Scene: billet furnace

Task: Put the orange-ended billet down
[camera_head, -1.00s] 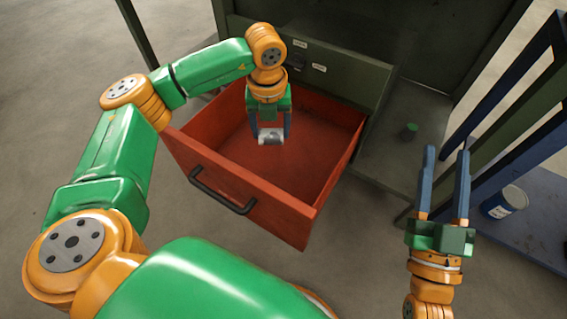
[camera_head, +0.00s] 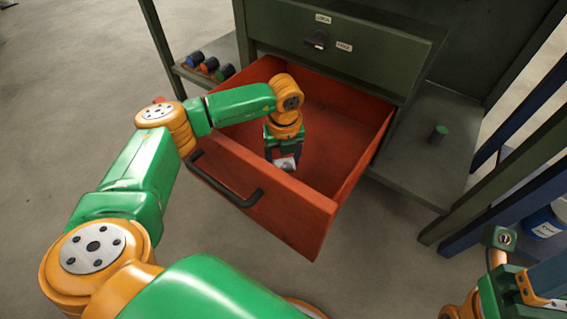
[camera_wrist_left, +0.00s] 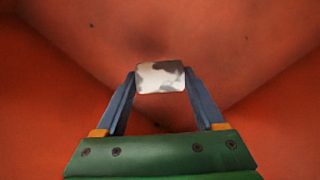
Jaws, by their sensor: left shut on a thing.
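My left gripper (camera_head: 283,156) is inside the open red drawer (camera_head: 270,205), pointing down. Its two blue fingers are shut on a small silvery block with dark patches (camera_wrist_left: 160,77); the block also shows in the head view (camera_head: 286,164). No orange end shows on this block. It is over the drawer floor; I cannot tell whether it touches. On the left shelf lie several short dark cylinders, one with an orange end (camera_head: 209,65). My right gripper (camera_head: 548,284) is only partly in view at the bottom right.
The drawer's front has a black handle (camera_head: 225,180). The green cabinet (camera_head: 335,40) stands behind. A blue can (camera_head: 546,221) sits at the right edge. Much of the drawer floor is bare.

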